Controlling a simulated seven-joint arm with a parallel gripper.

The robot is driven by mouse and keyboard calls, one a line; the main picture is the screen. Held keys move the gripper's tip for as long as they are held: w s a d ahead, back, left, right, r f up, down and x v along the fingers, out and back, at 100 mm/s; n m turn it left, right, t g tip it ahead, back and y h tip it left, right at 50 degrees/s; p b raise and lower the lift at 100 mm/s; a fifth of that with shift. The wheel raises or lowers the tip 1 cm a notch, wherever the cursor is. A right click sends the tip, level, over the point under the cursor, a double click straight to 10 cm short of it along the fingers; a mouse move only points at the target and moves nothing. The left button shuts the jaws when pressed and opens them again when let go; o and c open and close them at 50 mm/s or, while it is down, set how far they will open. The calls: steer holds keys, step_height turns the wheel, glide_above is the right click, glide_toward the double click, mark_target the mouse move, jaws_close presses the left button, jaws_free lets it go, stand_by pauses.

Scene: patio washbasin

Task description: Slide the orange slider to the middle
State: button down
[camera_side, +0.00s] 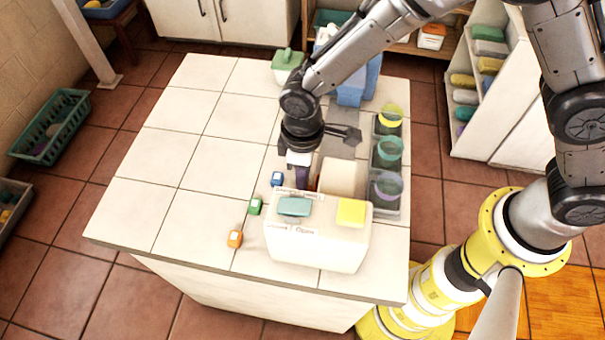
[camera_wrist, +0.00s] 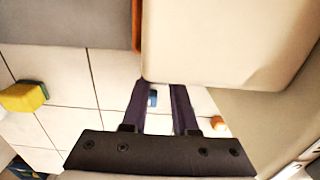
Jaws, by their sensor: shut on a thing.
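The orange slider (camera_side: 315,183) shows only as a narrow orange-brown sliver beside a cream block, right next to my fingers in the side view. In the wrist view an orange strip (camera_wrist: 137,25) runs between a grey panel and the cream block. My gripper (camera_side: 302,183) points down behind the white box, its dark purple fingers low at the slider. In the wrist view my gripper (camera_wrist: 160,92) shows two fingers with a gap between them. Their tips run up to the cream block's edge, so the hold on the slider is mostly hidden.
The white box (camera_side: 318,250) carries a teal block (camera_side: 295,207) and a yellow block (camera_side: 351,212). Small blue (camera_side: 278,179), green (camera_side: 255,205) and orange (camera_side: 235,239) cubes lie left of it. Coloured cups (camera_side: 388,186) stand at right. The left tabletop is clear.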

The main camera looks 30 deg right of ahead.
steer(key=w+d, duration=0.7)
steer(key=w, duration=0.1)
steer(key=shift+d, duration=0.4)
steer(key=c, duration=0.7)
jaws_free()
steer(key=shift+s, duration=0.1)
step_height(320, 180, up, 14)
steer(key=shift+f, duration=0.1)
steer(key=shift+d, duration=0.1)
